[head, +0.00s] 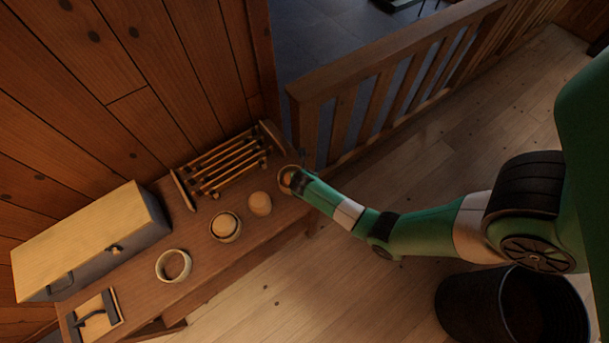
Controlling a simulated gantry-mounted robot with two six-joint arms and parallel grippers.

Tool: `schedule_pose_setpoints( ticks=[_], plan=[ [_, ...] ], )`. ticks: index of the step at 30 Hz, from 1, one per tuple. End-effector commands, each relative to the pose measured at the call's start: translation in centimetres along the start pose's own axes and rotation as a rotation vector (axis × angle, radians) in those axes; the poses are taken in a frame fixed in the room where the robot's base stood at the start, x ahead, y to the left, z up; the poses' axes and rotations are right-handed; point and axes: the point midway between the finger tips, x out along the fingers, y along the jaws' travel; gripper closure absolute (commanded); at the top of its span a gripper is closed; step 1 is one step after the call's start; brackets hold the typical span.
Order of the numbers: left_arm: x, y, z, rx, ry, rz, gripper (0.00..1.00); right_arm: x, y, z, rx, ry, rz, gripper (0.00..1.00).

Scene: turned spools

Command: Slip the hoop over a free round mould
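A pale round mould (260,204) stands on the wooden bench with nothing around it. Left of it, another round mould (226,224) sits inside a pale hoop (225,237). Further left, an empty pale hoop (173,266) lies on the bench, with bare wood showing through it. My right gripper (297,180) is at the bench's right end, to the right of the bare mould and apart from it. A small pale hoop (285,181) is at its fingertips and seems gripped; the fingers are small and partly hidden. My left gripper is out of view.
A slatted wooden rack (228,167) stands at the back of the bench (205,278). A large box (92,241) and a small board with a dark handle (93,318) are on the left. A railing (385,90) runs behind the right end.

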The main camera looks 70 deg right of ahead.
Motion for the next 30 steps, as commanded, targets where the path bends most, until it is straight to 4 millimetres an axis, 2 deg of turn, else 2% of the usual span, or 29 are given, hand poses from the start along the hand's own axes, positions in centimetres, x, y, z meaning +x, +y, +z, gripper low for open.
schedule_pose_setpoints(
  ticks=[14, 15, 20, 30],
  plan=[
    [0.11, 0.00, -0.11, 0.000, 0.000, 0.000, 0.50, 0.29, -0.01, -0.16, 0.000, 0.000, 0.000, 1.00],
    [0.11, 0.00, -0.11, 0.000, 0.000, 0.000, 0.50, 0.29, -0.01, -0.17, 0.000, 0.000, 0.000, 0.91],
    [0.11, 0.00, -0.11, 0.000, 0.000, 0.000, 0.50, 0.29, 0.01, -0.18, 0.000, 0.000, 0.000, 0.63],
    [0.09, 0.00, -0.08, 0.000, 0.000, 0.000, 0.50, 0.32, 0.11, -0.23, 0.000, 0.001, 0.004, 0.63]
  ],
)
